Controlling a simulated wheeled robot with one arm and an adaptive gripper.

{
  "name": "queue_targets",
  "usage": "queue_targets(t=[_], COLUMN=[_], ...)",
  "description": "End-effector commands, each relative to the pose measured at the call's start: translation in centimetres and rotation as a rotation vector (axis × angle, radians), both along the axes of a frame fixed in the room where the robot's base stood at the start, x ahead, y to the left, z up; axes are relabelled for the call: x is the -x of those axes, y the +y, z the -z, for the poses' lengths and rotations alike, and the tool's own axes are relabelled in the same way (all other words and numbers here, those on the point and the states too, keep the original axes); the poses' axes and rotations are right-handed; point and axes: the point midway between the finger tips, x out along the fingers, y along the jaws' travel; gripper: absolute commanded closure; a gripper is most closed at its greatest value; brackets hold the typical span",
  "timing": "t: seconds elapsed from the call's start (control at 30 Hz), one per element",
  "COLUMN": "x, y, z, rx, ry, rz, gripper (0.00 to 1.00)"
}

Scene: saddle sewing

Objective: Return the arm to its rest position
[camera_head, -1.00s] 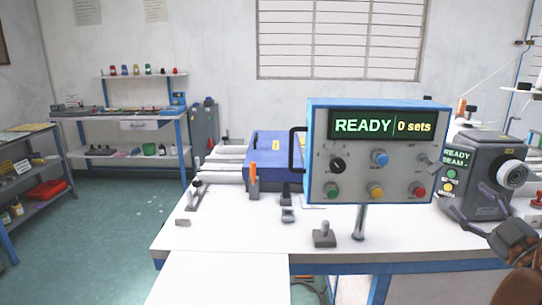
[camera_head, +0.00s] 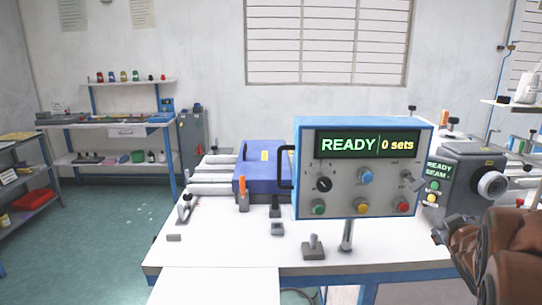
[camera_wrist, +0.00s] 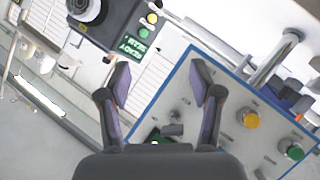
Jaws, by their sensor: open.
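My gripper (camera_wrist: 160,84) shows in the wrist view with its two fingers spread apart and nothing between them. In the head view, a dark part of the gripper (camera_head: 447,235) is at the lower right, in front of the grey seam machine (camera_head: 466,178), and my brown arm rises beside it. The blue-edged control box (camera_head: 365,167) reads "READY" and "0 sets". In the wrist view, the control box (camera_wrist: 222,118) lies below and right of the fingers, and the seam machine (camera_wrist: 103,18) is at the top. Part of the box is hidden by the right finger.
The white worktable (camera_head: 215,250) carries a blue-purple block (camera_head: 262,165), small clamps and an orange-handled tool (camera_head: 243,195). Thread spools (camera_head: 527,88) stand on a shelf at the far right. Shelving (camera_head: 110,140) is at the back left.

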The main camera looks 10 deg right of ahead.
Motion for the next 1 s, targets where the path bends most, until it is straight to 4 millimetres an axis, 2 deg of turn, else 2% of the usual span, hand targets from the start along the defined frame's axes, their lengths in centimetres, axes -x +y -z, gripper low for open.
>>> queue_targets(t=[0.07,0.27,0.47,0.7,0.9,1.0], x=[0.7,3.8,7.9,14.5,21.3,24.3], y=[1.3,4.8,9.9,17.4,23.9,26.3], z=[0.3,3.1,5.8,8.3,8.9,8.8], rx=[-0.048,-0.19,-0.339,-0.505,-0.613,-0.647], ry=[0.045,0.198,0.379,0.642,0.889,0.998], rz=[0.034,0.122,0.183,0.21,0.2,0.191], gripper=[0.35,0.35,0.35,0.35,0.35,0.35])
